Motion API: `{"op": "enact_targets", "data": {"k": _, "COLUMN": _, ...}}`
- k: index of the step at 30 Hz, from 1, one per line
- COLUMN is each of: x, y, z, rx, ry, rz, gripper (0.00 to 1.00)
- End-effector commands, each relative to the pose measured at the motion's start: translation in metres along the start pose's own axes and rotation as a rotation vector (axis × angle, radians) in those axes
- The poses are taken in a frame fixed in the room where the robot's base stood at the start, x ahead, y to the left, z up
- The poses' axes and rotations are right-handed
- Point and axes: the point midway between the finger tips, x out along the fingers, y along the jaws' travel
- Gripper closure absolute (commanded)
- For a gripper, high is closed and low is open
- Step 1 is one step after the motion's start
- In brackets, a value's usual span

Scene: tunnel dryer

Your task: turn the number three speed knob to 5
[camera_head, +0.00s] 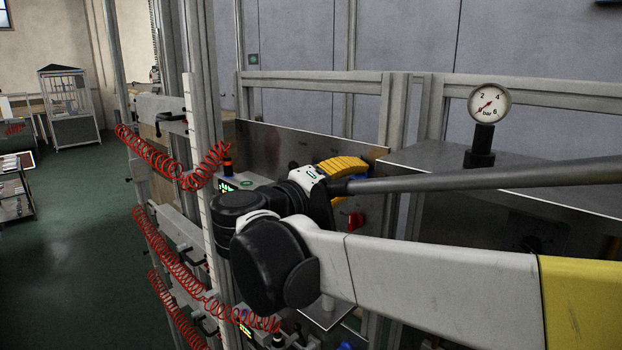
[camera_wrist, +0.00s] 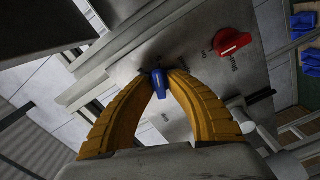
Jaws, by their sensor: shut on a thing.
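In the wrist view my gripper (camera_wrist: 162,76) has its two yellow-orange fingers closed on a small blue knob (camera_wrist: 160,86) on a grey metal panel (camera_wrist: 205,62). The fingertips touch the knob from both sides. A pale pointer line shows on the knob, but the scale around it is too small or hidden to read. In the head view the yellow fingers of my gripper (camera_head: 343,166) show behind my wrist, and a bit of blue shows beside them. I cannot tell from the frames which number the knob bears.
A red rotary switch (camera_wrist: 232,41) sits on the panel right of the blue knob in the wrist view. A pressure gauge (camera_head: 489,103) stands at the right in the head view. Red coiled hoses (camera_head: 170,165) hang at the left. Blue bins (camera_wrist: 305,25) show at the wrist view's right edge.

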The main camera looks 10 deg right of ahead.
Motion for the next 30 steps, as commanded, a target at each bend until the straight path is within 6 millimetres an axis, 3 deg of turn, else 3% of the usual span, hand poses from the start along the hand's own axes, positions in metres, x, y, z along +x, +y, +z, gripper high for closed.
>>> {"op": "enact_targets", "data": {"k": 10, "x": 0.0002, "y": 0.0015, "z": -0.0012, "rx": 0.143, "ry": 0.003, "rz": 0.003, "gripper": 1.0}}
{"op": "enact_targets", "data": {"k": 26, "x": 0.0003, "y": 0.0023, "z": -0.0017, "rx": 0.17, "ry": 0.004, "rz": 0.004, "gripper": 1.0}}
{"op": "enact_targets", "data": {"k": 27, "x": 0.0003, "y": 0.0023, "z": -0.0017, "rx": 0.17, "ry": 0.004, "rz": 0.004, "gripper": 0.77}}
{"op": "enact_targets", "data": {"k": 28, "x": 0.0003, "y": 0.0023, "z": -0.0017, "rx": 0.17, "ry": 0.004, "rz": 0.004, "gripper": 0.68}}
{"op": "enact_targets", "data": {"k": 30, "x": 0.0002, "y": 0.002, "z": -0.0015, "rx": 0.17, "ry": 0.003, "rz": 0.003, "gripper": 0.68}}
